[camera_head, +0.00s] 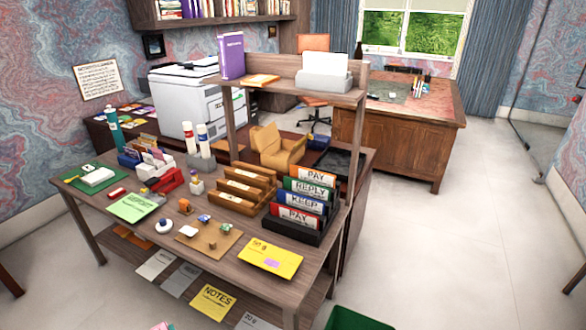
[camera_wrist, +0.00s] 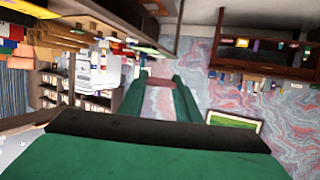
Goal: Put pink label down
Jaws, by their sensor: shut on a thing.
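In the wrist view my gripper (camera_wrist: 160,84) has long green fingers. A small, thin pinkish piece, which looks like the pink label (camera_wrist: 160,81), lies between their tips, and the gripper is shut on it. The gripper is tilted, with the room turned sideways behind it.
The desk holds a black rack of PAY, REPLY and KEEP folders (camera_head: 297,212), wooden sorters (camera_head: 236,195), a corkboard (camera_head: 208,240) with small items, a green sheet (camera_head: 132,207) and a red stapler (camera_head: 168,181). A green bin (camera_head: 358,318) stands at the bottom.

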